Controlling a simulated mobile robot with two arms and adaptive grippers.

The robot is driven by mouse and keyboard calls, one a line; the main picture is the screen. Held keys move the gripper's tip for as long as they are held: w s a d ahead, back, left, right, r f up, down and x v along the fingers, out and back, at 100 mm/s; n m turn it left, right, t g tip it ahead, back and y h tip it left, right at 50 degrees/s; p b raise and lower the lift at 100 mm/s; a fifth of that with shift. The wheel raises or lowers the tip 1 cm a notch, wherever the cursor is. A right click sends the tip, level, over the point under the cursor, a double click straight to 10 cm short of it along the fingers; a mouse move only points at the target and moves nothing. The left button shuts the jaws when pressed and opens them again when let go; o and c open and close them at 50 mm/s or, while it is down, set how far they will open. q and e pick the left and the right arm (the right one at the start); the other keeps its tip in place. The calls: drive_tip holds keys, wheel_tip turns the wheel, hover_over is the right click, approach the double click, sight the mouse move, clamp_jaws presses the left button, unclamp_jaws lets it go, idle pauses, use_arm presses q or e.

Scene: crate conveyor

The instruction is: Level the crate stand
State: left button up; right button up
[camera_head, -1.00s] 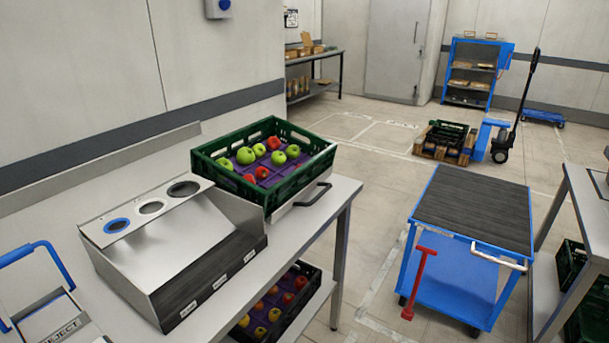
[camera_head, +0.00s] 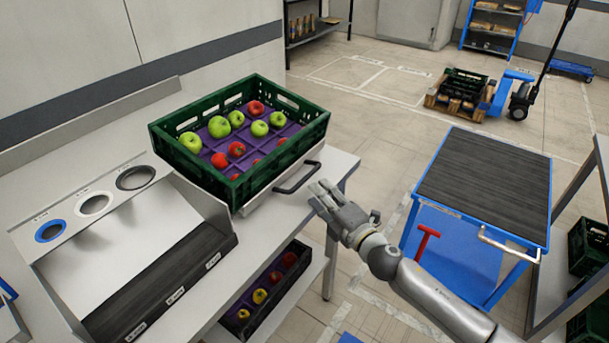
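The crate stand (camera_head: 284,188) is a pale grey support on the steel table, with a black bar handle (camera_head: 298,178) on its right side. A green crate (camera_head: 288,158) with a purple divided tray of green and red apples sits on it. The crate appears tilted, but the exact angle is hard to tell. My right gripper (camera_head: 321,195) reaches in from the lower right. Its fingers are spread and empty, just right of the handle and apart from it. The stand's underside is hidden. My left gripper is not in view.
A steel sorting chute with three round holes (camera_head: 94,204) stands left of the crate. A second fruit crate (camera_head: 262,307) is on the lower shelf.

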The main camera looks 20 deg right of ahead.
sight(305, 178)
drive_tip(key=x, duration=0.6)
drive_tip(key=shift+d+f, duration=0.15)
drive_tip(key=shift+w+a, duration=0.2)
drive_tip(key=shift+w, duration=0.75)
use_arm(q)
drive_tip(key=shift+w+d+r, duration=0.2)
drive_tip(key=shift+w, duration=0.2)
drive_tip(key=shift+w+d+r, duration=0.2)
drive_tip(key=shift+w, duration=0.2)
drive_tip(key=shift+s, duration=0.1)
